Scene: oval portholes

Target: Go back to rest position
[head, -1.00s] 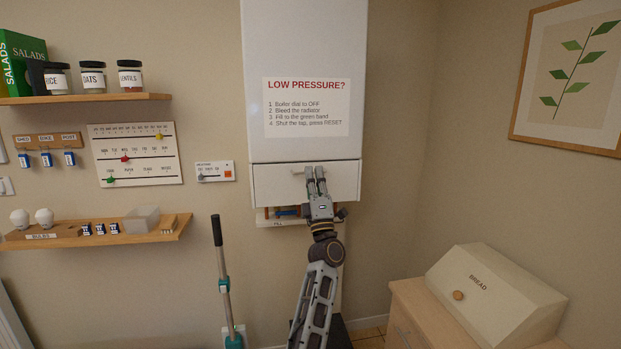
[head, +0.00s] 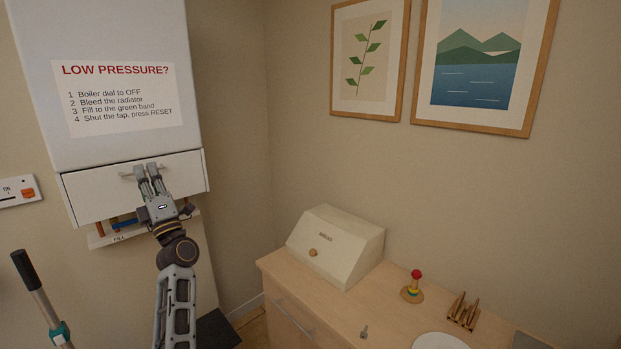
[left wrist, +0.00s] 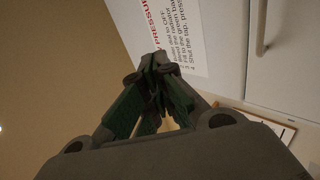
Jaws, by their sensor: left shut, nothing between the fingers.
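My left gripper (head: 148,169) is raised in front of the lower panel (head: 100,190) of the white boiler (head: 95,30), just right of the panel's small handle (head: 127,176). Its two fingers are together with nothing between them. In the left wrist view the gripper (left wrist: 155,62) also shows shut and empty, with the boiler's notice (left wrist: 180,28) beyond the fingertips. Whether the fingers touch the panel cannot be told. My right gripper is not in view.
Under the boiler is a shelf marked FILL (head: 118,239) with pipes. A black-handled pole (head: 28,275) stands at left. At right a wooden cabinet (head: 275,262) bears a bread box (head: 345,250), a ring stacker (head: 412,292), a toast rack (head: 463,311) and a plate (head: 440,342).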

